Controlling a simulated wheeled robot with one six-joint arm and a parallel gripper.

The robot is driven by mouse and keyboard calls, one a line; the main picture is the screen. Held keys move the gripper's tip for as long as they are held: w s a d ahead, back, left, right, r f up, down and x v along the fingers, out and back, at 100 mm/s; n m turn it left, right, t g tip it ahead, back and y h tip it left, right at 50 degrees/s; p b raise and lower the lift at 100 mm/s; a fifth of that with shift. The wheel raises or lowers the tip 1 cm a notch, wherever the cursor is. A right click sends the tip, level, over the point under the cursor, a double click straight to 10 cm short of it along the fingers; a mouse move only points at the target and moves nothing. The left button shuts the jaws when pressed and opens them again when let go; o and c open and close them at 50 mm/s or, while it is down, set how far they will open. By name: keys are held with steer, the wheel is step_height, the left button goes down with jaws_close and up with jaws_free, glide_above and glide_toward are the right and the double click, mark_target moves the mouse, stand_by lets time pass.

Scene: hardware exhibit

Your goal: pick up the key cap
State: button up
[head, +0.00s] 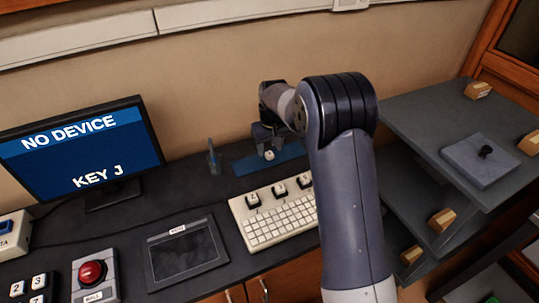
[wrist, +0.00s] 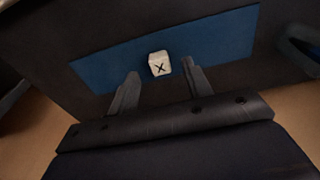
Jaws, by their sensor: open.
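In the head view my gripper (head: 268,148) is over the mat, behind my arm.
A white keyboard (head: 280,222) with larger raised keys lies in front of the mat. A blue-grey upright tool (head: 213,157) stands left of the mat. A monitor (head: 80,150) reads "NO DEVICE, KEY J".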

step_height(320, 180, down, 2)
steer(key=shift+w+f, duration=0.1)
jaws_close()
stand_by(0.5)
